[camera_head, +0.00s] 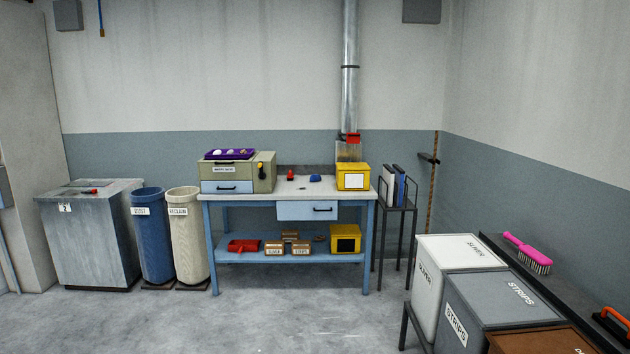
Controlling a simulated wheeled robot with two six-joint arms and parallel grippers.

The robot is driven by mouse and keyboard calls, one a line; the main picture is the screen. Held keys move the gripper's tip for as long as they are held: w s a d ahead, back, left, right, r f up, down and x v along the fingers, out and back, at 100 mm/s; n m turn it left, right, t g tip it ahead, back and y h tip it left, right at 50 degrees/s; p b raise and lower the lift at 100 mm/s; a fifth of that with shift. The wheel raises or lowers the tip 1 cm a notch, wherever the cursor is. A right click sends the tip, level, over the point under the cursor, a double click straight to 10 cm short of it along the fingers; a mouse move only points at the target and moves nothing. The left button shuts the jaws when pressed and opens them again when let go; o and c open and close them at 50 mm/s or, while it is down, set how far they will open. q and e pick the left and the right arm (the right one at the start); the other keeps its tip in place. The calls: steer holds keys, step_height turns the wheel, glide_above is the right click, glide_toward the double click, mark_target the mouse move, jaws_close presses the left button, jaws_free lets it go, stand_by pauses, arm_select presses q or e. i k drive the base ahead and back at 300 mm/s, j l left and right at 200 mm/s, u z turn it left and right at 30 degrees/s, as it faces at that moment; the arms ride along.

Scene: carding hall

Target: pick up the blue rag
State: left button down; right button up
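A small blue bundle that looks like the blue rag (315,178) lies on top of the blue workbench (330,198) against the back wall. It sits between a small red object (290,174) on its left and a yellow box (353,178) on its right. It is small and distant, so its folds cannot be made out. Neither of my grippers is in the head view.
Blue and cream bins (187,230) and a grey metal cabinet (90,235) stand left of the bench. A rack with binders (396,200) stands right of it. Labelled boxes (495,305) fill the right foreground. The floor (290,325) before the bench is clear.

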mark_target(314, 177)
steer(key=i+j, duration=0.1)
steer(key=i, duration=3.05)
